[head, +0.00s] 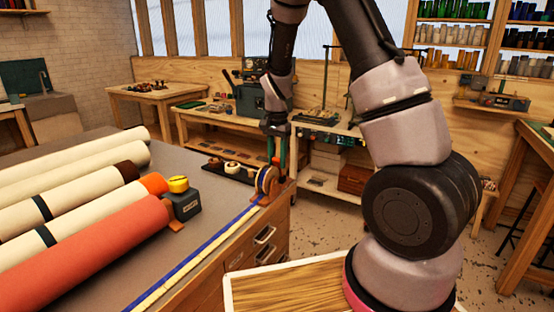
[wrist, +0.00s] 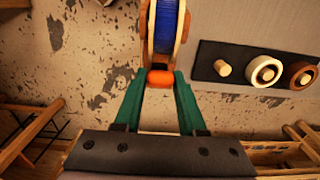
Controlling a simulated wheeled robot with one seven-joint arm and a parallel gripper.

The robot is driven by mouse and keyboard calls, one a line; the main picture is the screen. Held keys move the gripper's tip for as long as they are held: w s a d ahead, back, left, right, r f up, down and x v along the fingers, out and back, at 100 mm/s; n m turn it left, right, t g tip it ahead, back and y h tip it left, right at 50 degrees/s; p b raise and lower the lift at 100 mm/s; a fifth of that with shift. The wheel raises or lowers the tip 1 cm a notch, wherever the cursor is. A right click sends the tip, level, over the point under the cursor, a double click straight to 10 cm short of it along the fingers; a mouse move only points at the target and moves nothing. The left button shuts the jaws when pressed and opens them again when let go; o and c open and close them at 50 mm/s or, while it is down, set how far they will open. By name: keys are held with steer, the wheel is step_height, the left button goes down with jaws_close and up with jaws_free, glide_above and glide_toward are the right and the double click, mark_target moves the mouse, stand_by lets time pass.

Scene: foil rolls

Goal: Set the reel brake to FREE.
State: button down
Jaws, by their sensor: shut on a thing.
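The reel (head: 265,181) stands at the far right corner of the grey table, with a wooden rim and a blue wound band. In the wrist view the reel (wrist: 165,28) is seen from close up, just beyond my fingertips. A small orange piece (wrist: 161,79) sits at the reel's near edge, and it looks like the brake's handle. My gripper (wrist: 160,82) has green fingers closed on this orange piece from both sides. In the head view my gripper (head: 278,165) points down beside the reel. No FREE mark can be read, so the brake's setting cannot be told.
A dark strip with several round spools (head: 230,170) lies next to the reel. Large rolls, an orange-red one (head: 90,255) nearest, fill the table's left. A dark box with a yellow top (head: 182,198) and a blue-yellow band (head: 205,257) are also there.

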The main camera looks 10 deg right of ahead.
steer(key=shift+w, duration=0.1)
steer(key=shift+w+d+r+g+y, duration=0.15)
steer(key=shift+w+d+g+y, duration=0.4)
steer(key=shift+d+g+y, duration=0.2)
steer(key=w+g+y, duration=0.1)
steer(key=d+g+y, duration=0.1)
steer(key=shift+w+d+g+y, duration=0.25)
steer(key=shift+w+d+y, duration=0.05)
steer(key=shift+w+y, duration=0.1)
steer(key=shift+w+d+f+g+y, duration=0.45)
steer(key=shift+w+d+g+y, duration=0.3)
steer(key=shift+g+y, duration=0.3)
steer(key=shift+w+d+f+g+y, duration=0.4)
steer(key=shift+g+y, duration=0.3)
steer(key=shift+g, duration=0.15)
steer(key=shift+c, duration=2.4)
jaws_free()
